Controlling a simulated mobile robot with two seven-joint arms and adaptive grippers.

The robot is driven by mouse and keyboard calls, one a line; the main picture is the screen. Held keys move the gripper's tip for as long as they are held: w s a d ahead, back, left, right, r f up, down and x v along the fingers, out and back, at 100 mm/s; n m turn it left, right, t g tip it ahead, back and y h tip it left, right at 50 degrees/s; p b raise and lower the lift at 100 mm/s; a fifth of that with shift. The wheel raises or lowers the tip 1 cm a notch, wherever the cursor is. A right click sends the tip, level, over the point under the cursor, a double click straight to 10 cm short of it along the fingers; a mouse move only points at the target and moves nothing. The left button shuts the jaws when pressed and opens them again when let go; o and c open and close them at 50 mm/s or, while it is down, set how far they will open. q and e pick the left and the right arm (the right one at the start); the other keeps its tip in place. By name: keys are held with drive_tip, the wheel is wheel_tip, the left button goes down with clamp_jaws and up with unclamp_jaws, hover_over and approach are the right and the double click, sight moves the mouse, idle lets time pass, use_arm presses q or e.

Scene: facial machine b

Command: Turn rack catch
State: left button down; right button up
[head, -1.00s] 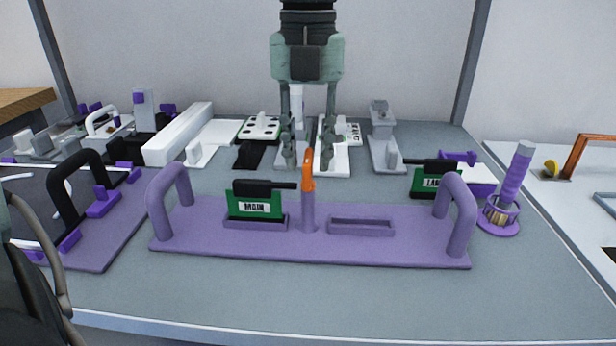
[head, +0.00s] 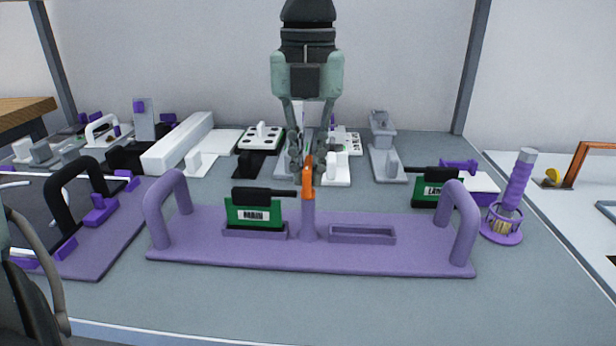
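The orange catch (head: 308,180) stands upright on a short purple post at the middle of the purple rack (head: 270,258). Left of the post, a green block with a black top (head: 254,211) sits in a slot of the rack. The slot right of the post (head: 362,234) is empty. My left gripper (head: 307,163) points down, just behind and above the catch. Its fingers are partly closed with a gap between them. The catch's top overlaps this gap in the picture, and I cannot tell whether they touch.
Purple handles (head: 166,212) rise at both rack ends. A second green block (head: 436,188) and a purple rod in a round holder (head: 515,190) stand at right. A panel with a black handle (head: 76,195) is at left. White and grey fixtures (head: 180,142) fill the back.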

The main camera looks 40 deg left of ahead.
use_arm(q)
drive_tip(key=shift+f+n+b, duration=0.2)
drive_tip(key=shift+n+b, duration=1.25)
drive_tip(key=shift+n, duration=0.35)
drive_tip(key=shift+r+n, duration=0.2)
drive_tip(key=shift+n, duration=0.6)
drive_tip(key=shift+b, duration=0.3)
